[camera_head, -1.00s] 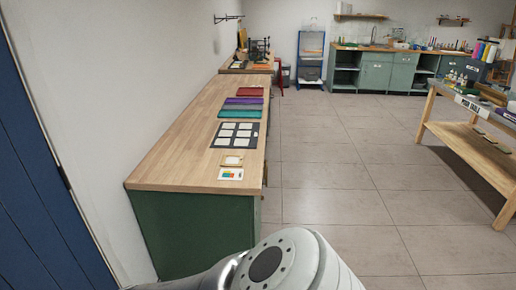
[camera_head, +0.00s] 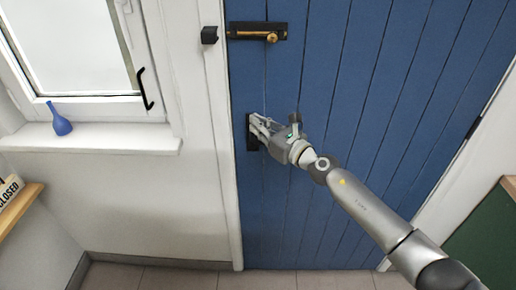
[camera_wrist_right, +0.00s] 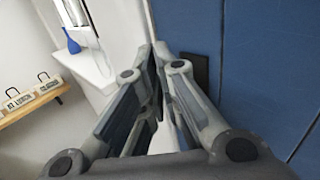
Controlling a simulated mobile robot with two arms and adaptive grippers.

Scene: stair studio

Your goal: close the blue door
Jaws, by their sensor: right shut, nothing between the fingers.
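The blue door (camera_head: 330,200) is made of vertical planks and fills the middle of the head view. It stands in its white frame, its left edge close along the left jamb, and I see no clear gap there. A black plate (camera_head: 252,132) is on the door near that edge. My right gripper (camera_head: 255,122) is shut at this plate and hides part of it; whether it touches cannot be told. In the right wrist view the fingers (camera_wrist_right: 158,55) are together beside the blue door (camera_wrist_right: 250,60) and the dark plate (camera_wrist_right: 195,72). My left gripper is not in view.
A black and brass bolt (camera_head: 258,32) is higher on the door, with a black keeper (camera_head: 209,35) on the frame. A window with a sill (camera_head: 100,138) and a blue vase (camera_head: 59,120) is at left. A wooden shelf (camera_head: 18,208) holds a sign. A green panel is at right.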

